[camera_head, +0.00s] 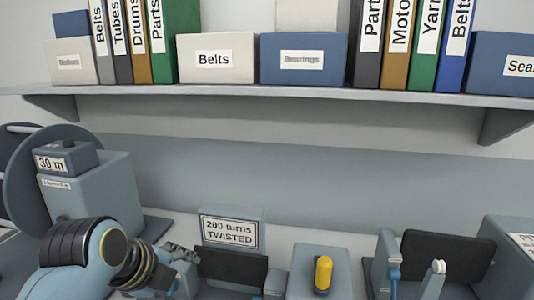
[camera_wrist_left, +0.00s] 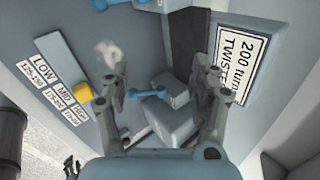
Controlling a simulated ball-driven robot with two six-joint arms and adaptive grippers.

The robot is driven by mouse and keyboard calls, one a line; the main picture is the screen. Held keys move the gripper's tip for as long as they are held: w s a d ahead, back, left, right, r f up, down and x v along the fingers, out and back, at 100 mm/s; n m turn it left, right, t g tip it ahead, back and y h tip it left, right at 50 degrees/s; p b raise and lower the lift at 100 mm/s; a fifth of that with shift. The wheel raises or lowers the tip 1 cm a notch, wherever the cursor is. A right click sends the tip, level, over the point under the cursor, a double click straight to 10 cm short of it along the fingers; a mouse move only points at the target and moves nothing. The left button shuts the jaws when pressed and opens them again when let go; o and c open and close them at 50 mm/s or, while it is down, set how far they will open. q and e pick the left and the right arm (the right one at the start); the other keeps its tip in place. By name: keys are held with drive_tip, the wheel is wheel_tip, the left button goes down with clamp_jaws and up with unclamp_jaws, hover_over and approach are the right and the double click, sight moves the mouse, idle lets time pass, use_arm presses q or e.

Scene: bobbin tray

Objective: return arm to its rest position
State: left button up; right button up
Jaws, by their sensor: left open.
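My left arm comes in from the lower left in the head view. Its gripper (camera_head: 182,262) is beside the grey device with the "200 turns TWISTED" sign (camera_head: 230,231). In the left wrist view the two fingers of the left gripper (camera_wrist_left: 167,68) stand wide apart, with nothing held between them. A grey block (camera_wrist_left: 170,118) and a small blue handle (camera_wrist_left: 147,92) show beyond and between the fingers. The sign also shows right of the fingers in the wrist view (camera_wrist_left: 234,65).
A grey machine marked "30 m" (camera_head: 95,190) stands behind my left arm. A yellow handle (camera_head: 323,272) stands on a grey block. A device with a dark panel (camera_head: 447,256) is to the right. A shelf (camera_head: 300,96) with boxes and binders runs above.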

use_arm(q)
drive_tip(key=s+a+n+g+y, duration=0.15)
drive_tip(key=s+a+n, duration=0.35)
drive_tip(key=s+n, duration=0.6)
drive_tip(key=s+a+n+g+y, duration=0.15)
drive_tip(key=s+a+n, duration=0.45)
drive_tip(key=s+n, duration=0.6)
drive_tip(key=s+a+f+m+g+b, duration=0.15)
drive_tip(key=f+b, duration=0.45)
drive_tip(key=f, duration=1.3)
drive_tip(key=s+a+f+g+b, duration=0.1)
drive_tip(key=s+f+b, duration=0.4)
drive_tip(key=f, duration=1.4)
drive_tip(key=s+f+b, duration=0.6)
drive_tip(key=s+f, duration=0.2)
drive_tip(key=f, duration=0.5)
drive_tip(key=s+f+b, duration=0.6)
drive_tip(key=s+f, duration=0.2)
drive_tip(key=f, duration=0.6)
drive_tip(key=shift+s+a+f+g+b, duration=0.15)
drive_tip(key=shift+a+g+b, duration=0.2)
drive_tip(key=shift+a, duration=0.05)
use_arm(e)
wheel_tip(320, 180, down, 24)
drive_tip(key=s+a, duration=0.1)
drive_tip(key=shift+a, duration=0.15)
